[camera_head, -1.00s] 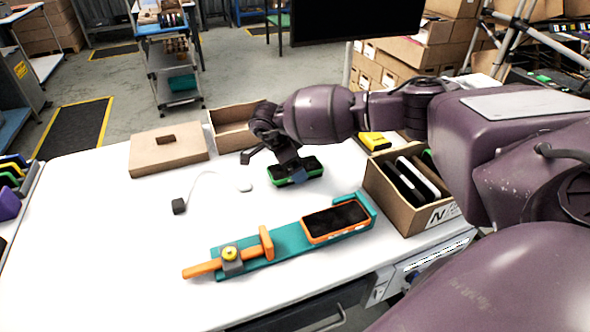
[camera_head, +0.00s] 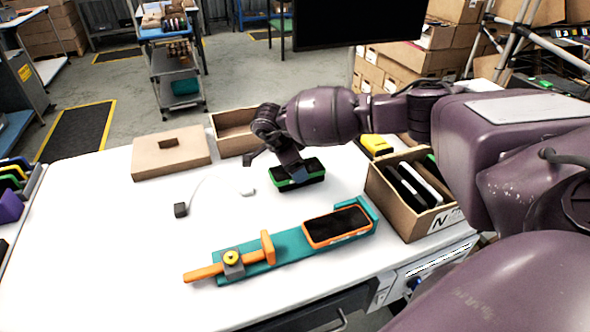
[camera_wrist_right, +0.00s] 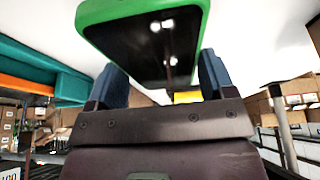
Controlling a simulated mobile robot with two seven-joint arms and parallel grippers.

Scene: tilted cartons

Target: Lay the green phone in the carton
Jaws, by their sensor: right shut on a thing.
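The green phone (camera_head: 297,175), with a dark screen, is held by my right gripper (camera_head: 296,170) near the middle of the white table. In the right wrist view the green phone (camera_wrist_right: 150,40) sits between the two blue finger pads of the right gripper (camera_wrist_right: 162,80). Whether the phone touches the table is hard to tell. An open brown carton (camera_head: 378,202) stands right of the gripper, with several dark and light phones leaning in it. Another open carton (camera_head: 226,146) stands behind the gripper, partly hidden by it; its visible inside looks empty. My left gripper is not in view.
An orange phone (camera_head: 336,226) lies in a teal fixture (camera_head: 288,245) with an orange clamp at the front. A brown lid or block (camera_head: 170,157) lies at the back left. A small grey cube (camera_head: 181,210) with a white cable lies left of the gripper. A yellow object (camera_head: 376,145) is behind the right carton.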

